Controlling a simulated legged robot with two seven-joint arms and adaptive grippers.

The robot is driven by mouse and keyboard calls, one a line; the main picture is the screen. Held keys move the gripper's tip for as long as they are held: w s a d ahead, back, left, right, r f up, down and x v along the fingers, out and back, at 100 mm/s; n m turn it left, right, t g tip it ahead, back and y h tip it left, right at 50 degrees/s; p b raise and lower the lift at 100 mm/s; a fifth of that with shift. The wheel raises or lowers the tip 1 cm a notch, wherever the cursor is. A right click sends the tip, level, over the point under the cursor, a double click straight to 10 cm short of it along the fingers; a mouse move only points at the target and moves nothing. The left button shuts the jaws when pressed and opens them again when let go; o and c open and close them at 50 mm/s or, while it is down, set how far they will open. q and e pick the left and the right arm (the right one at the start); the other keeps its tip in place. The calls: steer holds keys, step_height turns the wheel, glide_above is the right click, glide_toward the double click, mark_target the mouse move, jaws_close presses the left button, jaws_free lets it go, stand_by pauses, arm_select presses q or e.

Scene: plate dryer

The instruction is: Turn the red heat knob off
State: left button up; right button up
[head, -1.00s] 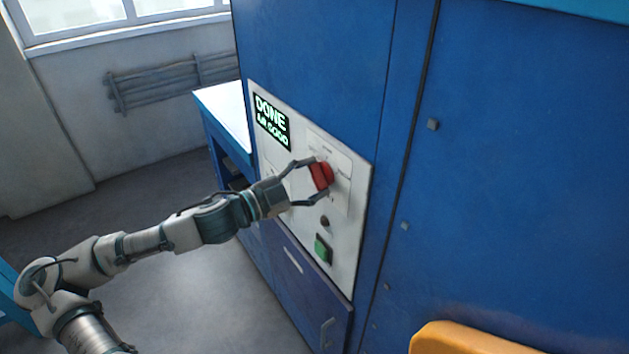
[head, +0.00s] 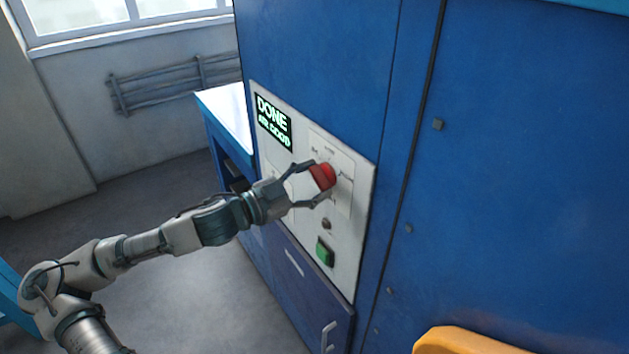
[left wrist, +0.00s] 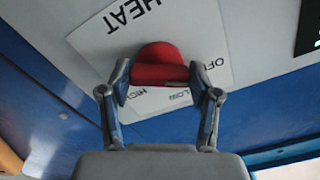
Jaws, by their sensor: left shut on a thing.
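The red heat knob (head: 322,176) sits on the white control panel (head: 345,235) of the blue machine. My left gripper (head: 316,184) is shut on the knob, with one finger on each side of it. In the left wrist view the red knob (left wrist: 160,66) lies between the two fingertips of my left gripper (left wrist: 163,84). The label plate around it reads HEAT, OFF and LOW, and a further word is partly hidden by the gripper. Which mark the knob points to is not clear. My right gripper is not in view.
A lit display (head: 272,122) reads DONE. A green button (head: 325,251) and a small dark round part (head: 326,224) are below the knob. A blue bench (head: 228,122) stands behind the machine's left side. A yellow-orange part (head: 465,342) is at the bottom right. Open floor lies left.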

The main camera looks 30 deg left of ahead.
arm_select(q)
steer(key=o, duration=1.1)
steer(key=shift+f, duration=0.35)
steer(key=shift+o, duration=0.2)
steer(key=shift+a+r, duration=0.1)
steer(key=shift+a, duration=0.15)
steer(key=shift+s+r, duration=0.1)
steer(key=shift+s, duration=0.05)
steer(key=v, duration=1.1)
steer(key=shift+s+a, duration=0.25)
steer(key=shift+s, duration=0.05)
